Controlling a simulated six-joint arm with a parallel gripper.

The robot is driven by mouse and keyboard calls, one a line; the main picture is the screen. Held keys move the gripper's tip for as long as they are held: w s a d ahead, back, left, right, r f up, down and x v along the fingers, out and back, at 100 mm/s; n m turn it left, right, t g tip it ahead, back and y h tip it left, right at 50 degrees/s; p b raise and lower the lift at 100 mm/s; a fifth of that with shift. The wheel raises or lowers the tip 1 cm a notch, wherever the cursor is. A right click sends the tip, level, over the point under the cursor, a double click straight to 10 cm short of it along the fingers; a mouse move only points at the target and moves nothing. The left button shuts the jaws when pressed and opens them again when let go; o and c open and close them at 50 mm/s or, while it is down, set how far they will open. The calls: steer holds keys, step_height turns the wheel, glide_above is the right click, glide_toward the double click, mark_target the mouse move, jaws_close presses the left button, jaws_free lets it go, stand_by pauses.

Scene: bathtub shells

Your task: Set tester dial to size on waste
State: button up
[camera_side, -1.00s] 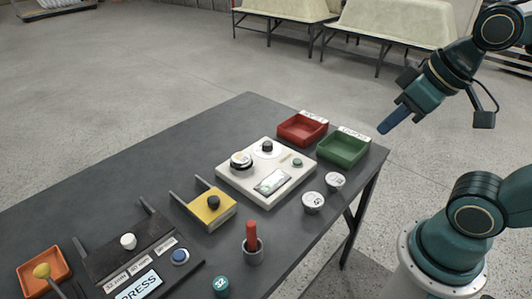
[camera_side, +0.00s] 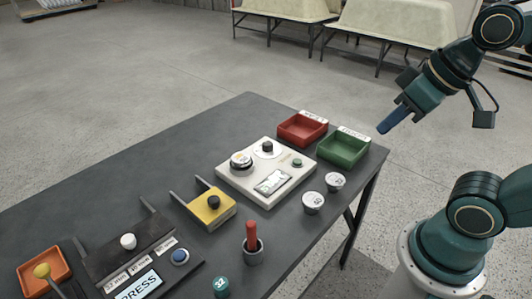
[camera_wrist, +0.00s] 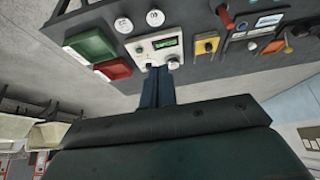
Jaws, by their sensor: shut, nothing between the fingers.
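The tester (camera_side: 231,181) is a white box on the dark table, with a black dial knob (camera_side: 267,146) on a pale round scale, a display (camera_side: 272,182) and a small green button (camera_side: 297,162). A white round piece with a dark base, perhaps a waste (camera_side: 241,160), sits on its left part; its marking is too small to read. My gripper (camera_side: 387,127) is shut and empty, up in the air to the right of the table. In the wrist view my fingers (camera_wrist: 158,72) overlap the edge of the tester (camera_wrist: 146,58), whose display glows green.
A red tray (camera_side: 302,140) and a green tray (camera_side: 365,148) stand behind the tester. Two white round pieces (camera_side: 313,202) (camera_side: 335,181) lie at its right.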

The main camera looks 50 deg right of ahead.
steer(key=o, duration=0.7)
steer(key=shift+w+r, duration=0.1)
steer(key=o, duration=0.4)
steer(key=shift+w+r, duration=0.1)
steer(key=shift+w, duration=0.15)
steer(key=w+d+r+n+g, duration=0.1)
steer(key=w+r+n, duration=0.1)
steer(key=w, duration=0.7)
steer(key=shift+w+d+r+g, duration=0.2)
steer(key=shift+w+r+g, duration=0.1)
steer(key=shift+w+r, duration=0.15)
steer(key=n+g, duration=0.4)
steer(key=n, duration=0.2)
glide_above(268, 143)
step_height(268, 143, down, 17)
steer(key=shift+f, duration=0.15)
steer(key=shift+f, duration=6.8)
